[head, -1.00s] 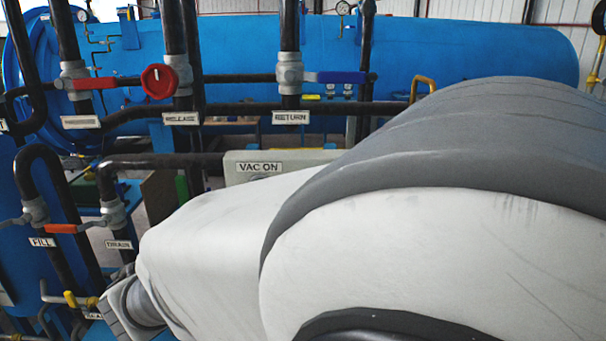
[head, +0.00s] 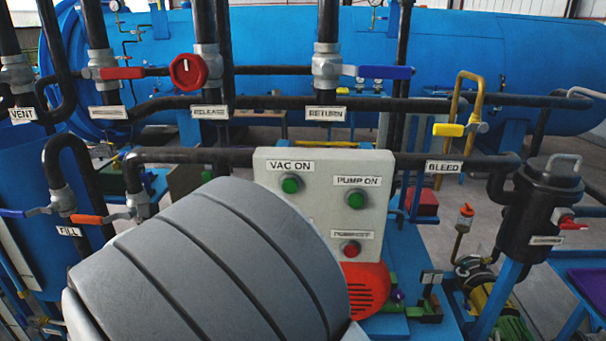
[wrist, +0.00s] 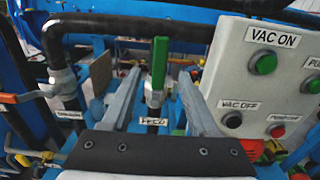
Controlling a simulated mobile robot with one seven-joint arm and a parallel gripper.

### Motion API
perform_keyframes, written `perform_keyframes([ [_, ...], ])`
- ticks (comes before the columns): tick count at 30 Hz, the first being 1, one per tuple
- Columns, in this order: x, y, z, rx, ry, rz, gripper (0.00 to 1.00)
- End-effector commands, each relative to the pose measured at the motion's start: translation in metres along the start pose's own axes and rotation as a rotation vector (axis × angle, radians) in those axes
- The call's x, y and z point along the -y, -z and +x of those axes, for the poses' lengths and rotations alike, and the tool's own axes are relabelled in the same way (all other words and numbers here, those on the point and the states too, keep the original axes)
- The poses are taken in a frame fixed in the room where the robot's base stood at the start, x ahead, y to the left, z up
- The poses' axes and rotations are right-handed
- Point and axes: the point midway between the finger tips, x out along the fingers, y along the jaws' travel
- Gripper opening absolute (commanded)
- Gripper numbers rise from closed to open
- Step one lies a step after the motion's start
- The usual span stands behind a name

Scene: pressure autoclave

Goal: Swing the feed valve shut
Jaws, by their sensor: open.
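The feed valve shows in the wrist view as a green lever handle (wrist: 160,62) standing upright on a grey valve body (wrist: 154,97). A label reading FEED (wrist: 153,121), partly covered by my gripper, is below it. My gripper (wrist: 160,75) is open, with one grey finger to the left of the handle and one to the right. The handle appears between the fingers in the picture; I cannot tell how deep between them it is, and no contact shows. In the head view my arm hides the feed valve and my gripper.
The grey button panel (head: 327,210) stands close to the right of my gripper, also in the wrist view (wrist: 275,85). A black pipe (wrist: 125,25) crosses above the green handle. The orange-handled drain valve (head: 92,219) is to the left. A blue vessel (head: 400,60) fills the back.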

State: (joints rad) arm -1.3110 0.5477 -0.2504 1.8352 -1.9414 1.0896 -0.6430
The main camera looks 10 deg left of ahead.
Motion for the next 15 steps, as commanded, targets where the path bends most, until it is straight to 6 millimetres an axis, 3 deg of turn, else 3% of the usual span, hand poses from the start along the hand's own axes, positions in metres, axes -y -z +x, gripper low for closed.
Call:
perform_keyframes([
  [6,0.001,-0.001,0.046,0.001,0.003,0.000,0.60],
  [15,0.000,0.000,0.079,0.000,0.001,0.001,0.60],
])
